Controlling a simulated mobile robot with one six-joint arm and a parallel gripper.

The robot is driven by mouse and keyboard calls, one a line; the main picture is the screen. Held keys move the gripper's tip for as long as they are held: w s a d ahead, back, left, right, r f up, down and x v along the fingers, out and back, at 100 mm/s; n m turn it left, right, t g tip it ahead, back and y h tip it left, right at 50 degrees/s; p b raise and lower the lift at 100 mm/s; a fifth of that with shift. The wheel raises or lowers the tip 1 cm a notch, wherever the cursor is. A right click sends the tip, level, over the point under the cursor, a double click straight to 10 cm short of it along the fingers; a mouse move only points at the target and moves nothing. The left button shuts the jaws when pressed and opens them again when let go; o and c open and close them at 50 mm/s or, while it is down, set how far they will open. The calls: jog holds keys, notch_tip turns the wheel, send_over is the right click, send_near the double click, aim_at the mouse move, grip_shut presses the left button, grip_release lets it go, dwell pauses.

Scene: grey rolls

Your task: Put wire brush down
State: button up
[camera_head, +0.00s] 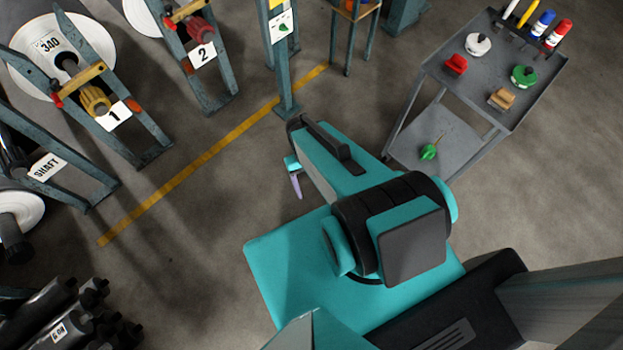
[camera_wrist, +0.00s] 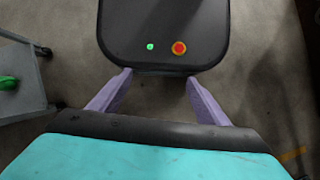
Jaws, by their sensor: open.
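My gripper (camera_wrist: 158,88) is open, with its two lavender fingers spread and nothing held between them. In the head view its finger (camera_head: 296,186) shows beside my arm, above the floor and apart from the cart. A tan block-shaped item (camera_head: 502,99), perhaps the wire brush, lies on the top tray of the grey cart (camera_head: 480,113). It is too small to tell its bristles. A green item with a thin tan handle (camera_head: 428,151) lies on the cart's lower shelf; a green part also shows at the left edge of the wrist view (camera_wrist: 8,82).
The cart top also holds a red item (camera_head: 456,64), a white round item (camera_head: 478,44), a green round item (camera_head: 524,76) and several markers (camera_head: 543,24). Teal roll stands (camera_head: 150,155) are at the left. Floor around the yellow line (camera_head: 205,160) is clear.

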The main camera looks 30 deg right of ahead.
jog(key=shift+n+g, duration=0.3)
jog(key=shift+n, duration=0.3)
jog(key=s, duration=0.1)
jog(key=s+a+f, duration=0.1)
jog(key=s, duration=0.1)
jog(key=s+a, duration=0.1)
jog(key=shift+s+a+f, duration=0.15)
jog(key=shift+f, duration=0.1)
jog(key=shift+o, duration=0.3)
